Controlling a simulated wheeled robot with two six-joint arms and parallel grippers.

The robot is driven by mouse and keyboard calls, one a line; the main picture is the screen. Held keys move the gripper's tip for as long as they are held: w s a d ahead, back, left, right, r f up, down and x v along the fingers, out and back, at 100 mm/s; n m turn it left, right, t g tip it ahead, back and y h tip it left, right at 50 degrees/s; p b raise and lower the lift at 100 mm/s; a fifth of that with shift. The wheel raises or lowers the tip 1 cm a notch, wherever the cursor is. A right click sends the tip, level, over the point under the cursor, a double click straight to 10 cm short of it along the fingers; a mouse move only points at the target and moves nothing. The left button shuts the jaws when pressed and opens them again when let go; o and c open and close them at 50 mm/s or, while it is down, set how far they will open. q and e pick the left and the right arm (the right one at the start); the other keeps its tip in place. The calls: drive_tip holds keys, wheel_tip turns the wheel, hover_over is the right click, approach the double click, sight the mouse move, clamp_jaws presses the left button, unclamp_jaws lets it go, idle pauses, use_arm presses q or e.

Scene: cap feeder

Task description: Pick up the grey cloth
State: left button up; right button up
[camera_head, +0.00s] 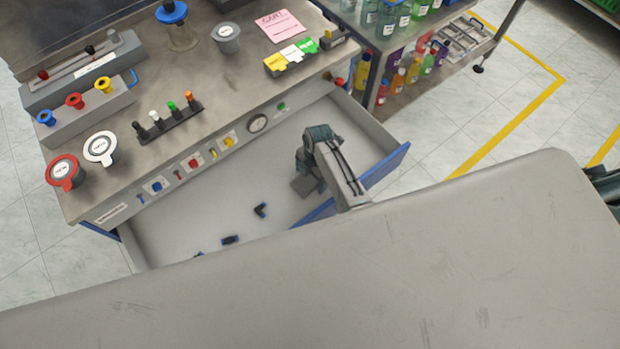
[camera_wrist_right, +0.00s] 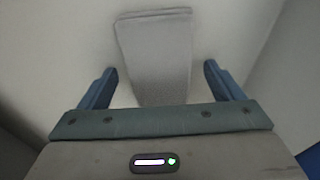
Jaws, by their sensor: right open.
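The grey cloth (camera_wrist_right: 155,45) lies flat on the pale drawer floor in the right wrist view, a folded rectangle with a hem band across its far end. My right gripper (camera_wrist_right: 159,69) is open, with one blue finger on each side of the cloth's near part and a gap to it on both sides. The palm edge hides the cloth's near end. In the head view my right gripper (camera_head: 304,164) points down into the open drawer, and a small dark grey patch of the cloth (camera_head: 303,187) shows beneath it. My left gripper is not in view.
The drawer (camera_head: 185,215) is pulled out under the workbench, its walls around my right arm. Small black-and-blue parts (camera_head: 260,210) lie left of the gripper. The bench top (camera_head: 215,95) above holds caps and racks. A large grey surface (camera_head: 400,280) fills the foreground.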

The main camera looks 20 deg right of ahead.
sight(311, 178)
drive_tip(key=c, duration=1.1)
drive_tip(key=shift+o, duration=0.2)
drive_tip(key=shift+r, duration=0.1)
wheel_tip(311, 178, up, 10)
